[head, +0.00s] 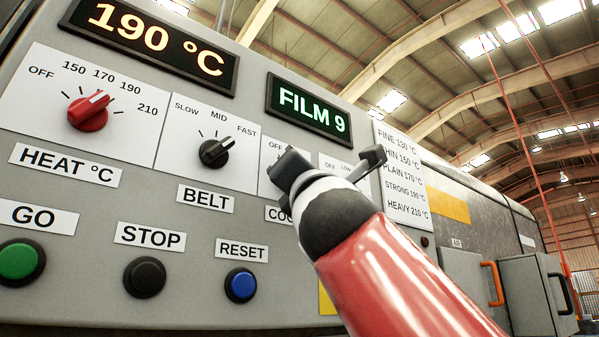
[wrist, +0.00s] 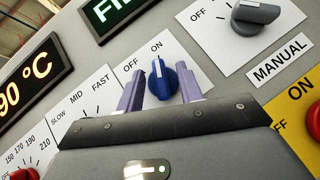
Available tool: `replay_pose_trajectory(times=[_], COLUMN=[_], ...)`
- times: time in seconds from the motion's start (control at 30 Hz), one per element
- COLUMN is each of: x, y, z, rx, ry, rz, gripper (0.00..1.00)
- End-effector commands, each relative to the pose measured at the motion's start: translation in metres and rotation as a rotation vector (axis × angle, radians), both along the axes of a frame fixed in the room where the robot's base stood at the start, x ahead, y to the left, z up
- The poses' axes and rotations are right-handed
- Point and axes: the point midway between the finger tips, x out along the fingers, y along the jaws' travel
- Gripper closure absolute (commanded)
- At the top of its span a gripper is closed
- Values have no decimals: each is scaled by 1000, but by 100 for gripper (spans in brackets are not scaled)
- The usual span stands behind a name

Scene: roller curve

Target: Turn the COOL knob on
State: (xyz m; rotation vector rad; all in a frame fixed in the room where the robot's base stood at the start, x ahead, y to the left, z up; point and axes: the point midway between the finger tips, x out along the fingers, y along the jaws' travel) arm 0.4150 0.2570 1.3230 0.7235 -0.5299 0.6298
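The COOL knob (wrist: 163,83) is blue with a white pointer line and shows in the wrist view between my fingertips. Its pointer faces up in that view, toward the ON label and away from OFF. My gripper (wrist: 160,90) has one finger on each side of the knob with its fingers spread; whether they touch it I cannot tell. In the head view my gripper (head: 331,162) is in front of the COOL panel, open, and hides the knob and part of the COOL label (head: 279,214).
Left of it are the BELT knob (head: 215,152) and red HEAT knob (head: 88,111). The GO (head: 20,260), STOP (head: 145,277) and RESET (head: 241,285) buttons sit below.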

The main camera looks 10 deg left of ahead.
Motion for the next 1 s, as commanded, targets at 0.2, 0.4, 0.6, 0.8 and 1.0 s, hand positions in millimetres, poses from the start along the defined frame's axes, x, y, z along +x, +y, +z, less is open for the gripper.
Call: replay_pose_trajectory(times=[0.2,0.4,0.6,0.8,1.0], x=[-21,-43,-52,-53,-53], y=[-10,-21,-25,-26,-26], z=[-25,-44,-49,-48,-48], rx=[0,0,0,0,0], ry=[-2,-2,-1,0,0], rz=[1,1,1,0,0], gripper=[64,64,64,64,64])
